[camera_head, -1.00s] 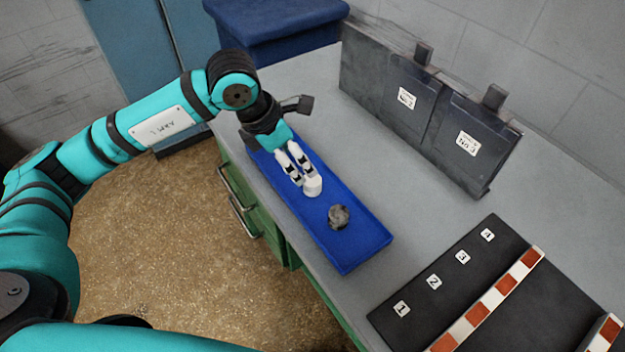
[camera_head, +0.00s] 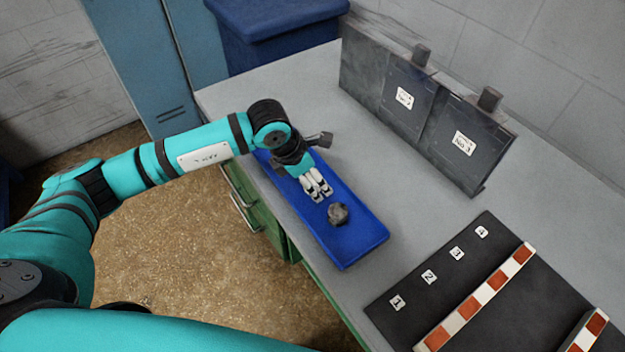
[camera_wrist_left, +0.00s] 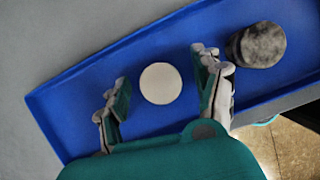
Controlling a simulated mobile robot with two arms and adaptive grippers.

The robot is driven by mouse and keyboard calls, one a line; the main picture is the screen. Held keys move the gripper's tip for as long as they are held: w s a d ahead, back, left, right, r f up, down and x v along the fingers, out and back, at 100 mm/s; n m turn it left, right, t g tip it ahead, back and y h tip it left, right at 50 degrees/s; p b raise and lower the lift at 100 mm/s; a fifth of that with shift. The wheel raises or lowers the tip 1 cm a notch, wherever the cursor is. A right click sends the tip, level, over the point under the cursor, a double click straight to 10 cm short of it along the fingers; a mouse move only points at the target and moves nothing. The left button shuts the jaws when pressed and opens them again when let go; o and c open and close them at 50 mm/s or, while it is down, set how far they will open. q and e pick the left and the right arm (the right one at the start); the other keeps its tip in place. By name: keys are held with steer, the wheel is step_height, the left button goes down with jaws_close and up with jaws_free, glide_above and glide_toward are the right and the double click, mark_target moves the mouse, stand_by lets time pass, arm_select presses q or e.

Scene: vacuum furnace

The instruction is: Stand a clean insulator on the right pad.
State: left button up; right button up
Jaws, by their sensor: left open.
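A blue tray (camera_head: 355,245) lies on the grey table. A clean white round insulator (camera_wrist_left: 160,83) sits in it, seen from above in the left wrist view. A dirty grey, mottled insulator (camera_head: 338,214) stands in the same tray, and also shows to the right in the left wrist view (camera_wrist_left: 260,45). My left gripper (camera_head: 322,198) points down over the tray. In the left wrist view its open fingers (camera_wrist_left: 162,92) are on either side of the white insulator, with gaps. In the head view the fingers hide it. I cannot pick out the right pad. My right gripper is not in view.
A black board (camera_head: 433,296) labelled 1 to 4 lies at the right front, with red-and-white striped bars (camera_head: 490,290). Dark upright panels (camera_head: 440,115) with knobs stand at the back of the table. The grey tabletop (camera_head: 390,180) between is clear.

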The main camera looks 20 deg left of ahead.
arm_select(q)
steer(key=c, duration=1.3)
jaws_close()
steer(key=shift+r, duration=0.2)
